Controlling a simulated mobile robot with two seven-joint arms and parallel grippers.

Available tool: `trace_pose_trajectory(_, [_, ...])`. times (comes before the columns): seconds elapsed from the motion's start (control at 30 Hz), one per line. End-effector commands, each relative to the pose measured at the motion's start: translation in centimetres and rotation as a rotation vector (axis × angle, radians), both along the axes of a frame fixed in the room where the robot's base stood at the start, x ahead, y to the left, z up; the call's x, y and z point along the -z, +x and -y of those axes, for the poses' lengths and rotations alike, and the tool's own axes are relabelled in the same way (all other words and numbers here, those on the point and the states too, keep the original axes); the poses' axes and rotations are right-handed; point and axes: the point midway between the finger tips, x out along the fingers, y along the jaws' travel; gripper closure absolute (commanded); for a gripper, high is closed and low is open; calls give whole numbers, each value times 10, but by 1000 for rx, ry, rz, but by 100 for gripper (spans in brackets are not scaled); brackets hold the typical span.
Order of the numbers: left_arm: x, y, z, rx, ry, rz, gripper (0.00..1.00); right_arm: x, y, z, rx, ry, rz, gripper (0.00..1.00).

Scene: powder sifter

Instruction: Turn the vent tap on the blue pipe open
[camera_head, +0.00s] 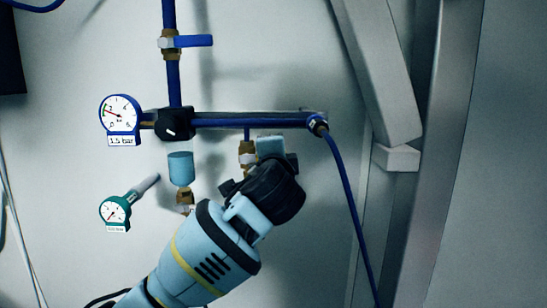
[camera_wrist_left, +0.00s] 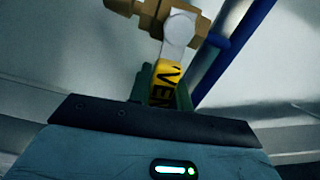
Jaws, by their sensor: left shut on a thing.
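The vent tap has a brass body (camera_head: 247,152) hanging on a short blue stub under the horizontal blue pipe (camera_head: 220,123). In the left wrist view its brass body (camera_wrist_left: 150,10) and pale hub (camera_wrist_left: 180,30) show at the top. Its yellow lever (camera_wrist_left: 165,80), with black letters "VEN" visible, runs down from the hub into my left gripper (camera_wrist_left: 163,92). The gripper is shut on this lever; its greenish fingers are partly seen. In the head view my left wrist hides the lever and fingertips. My right gripper is in neither view.
A black regulator (camera_head: 175,124) and a gauge marked 1.5 bar (camera_head: 120,114) sit to the left. A blue-handled valve (camera_head: 193,41) is above. A teal gauge (camera_head: 115,210) and light-blue cylinder (camera_head: 181,168) lie left of my arm. A blue hose (camera_head: 350,200) hangs at right.

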Motion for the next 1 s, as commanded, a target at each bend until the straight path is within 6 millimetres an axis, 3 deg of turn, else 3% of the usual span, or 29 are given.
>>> trace_pose_trajectory(0.6, [-22, 0, -8, 0, -421, -3, 100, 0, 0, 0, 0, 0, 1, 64])
trace_pose_trajectory(1.0, [-26, 0, -10, -1, -506, -1, 100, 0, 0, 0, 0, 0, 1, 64])
